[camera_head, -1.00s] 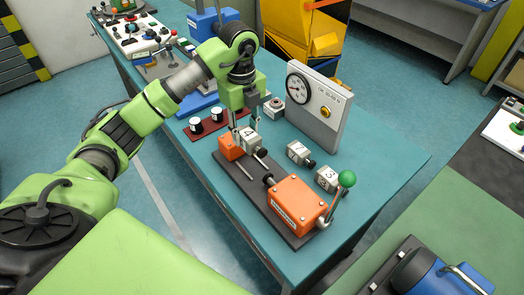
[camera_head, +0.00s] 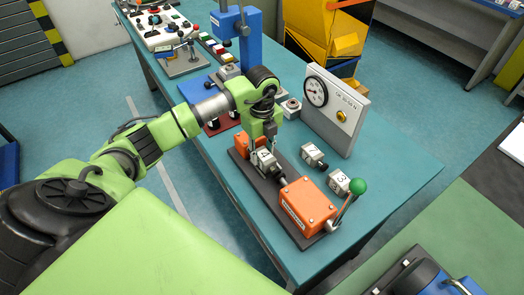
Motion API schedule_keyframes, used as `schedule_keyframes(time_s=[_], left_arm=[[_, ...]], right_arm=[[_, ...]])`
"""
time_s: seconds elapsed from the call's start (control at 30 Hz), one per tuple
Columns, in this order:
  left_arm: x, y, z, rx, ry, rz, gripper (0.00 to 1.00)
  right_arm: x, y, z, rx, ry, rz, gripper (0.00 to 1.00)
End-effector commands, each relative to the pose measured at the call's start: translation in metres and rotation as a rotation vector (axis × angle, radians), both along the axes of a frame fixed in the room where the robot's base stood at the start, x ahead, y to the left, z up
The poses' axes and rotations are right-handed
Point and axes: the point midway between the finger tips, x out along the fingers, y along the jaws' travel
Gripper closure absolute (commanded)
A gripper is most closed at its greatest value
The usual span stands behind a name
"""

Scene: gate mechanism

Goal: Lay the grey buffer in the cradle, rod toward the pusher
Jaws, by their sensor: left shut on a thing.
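My left gripper (camera_head: 271,141) points down over the dark base plate (camera_head: 245,180) and is shut on a grey buffer (camera_head: 264,161) with a dark mark on its label. The buffer is low over the plate, between a small orange block (camera_head: 243,142) and the larger orange box (camera_head: 307,206). Its rod end faces the box and the pusher (camera_head: 284,182). The cradle is hidden, and I cannot tell whether the buffer touches it. Two other light grey buffers, one (camera_head: 313,155) and another marked 3 (camera_head: 340,182), rest on the table. My right gripper is not in view.
A gauge panel (camera_head: 336,108) stands behind the loose buffers. A lever with a green knob (camera_head: 358,187) rises beside the orange box. A blue press (camera_head: 236,45) stands farther back. The teal table (camera_head: 385,170) is clear at right.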

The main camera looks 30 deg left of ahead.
Motion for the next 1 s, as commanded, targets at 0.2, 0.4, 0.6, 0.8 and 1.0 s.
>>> schedule_keyframes(time_s=[0.2, 0.4, 0.6, 0.8, 1.0], left_arm=[[0.0, 0.0, -0.003, 0.0, 0.0, 0.0, 0.65], [0.0, 0.0, -0.002, 0.0, 0.0, 0.0, 0.53], [0.0, 0.0, -0.001, 0.0, 0.0, 0.0, 0.53], [0.002, 0.0, 0.019, 0.0, -0.005, 0.0, 0.53], [0.002, 0.0, 0.063, 0.0, -0.008, 0.001, 0.53]], right_arm=[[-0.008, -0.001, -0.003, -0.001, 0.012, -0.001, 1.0], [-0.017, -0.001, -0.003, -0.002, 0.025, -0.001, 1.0], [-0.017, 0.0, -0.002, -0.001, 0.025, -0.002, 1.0], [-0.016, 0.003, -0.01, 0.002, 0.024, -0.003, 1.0], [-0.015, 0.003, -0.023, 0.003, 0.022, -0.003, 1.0]])
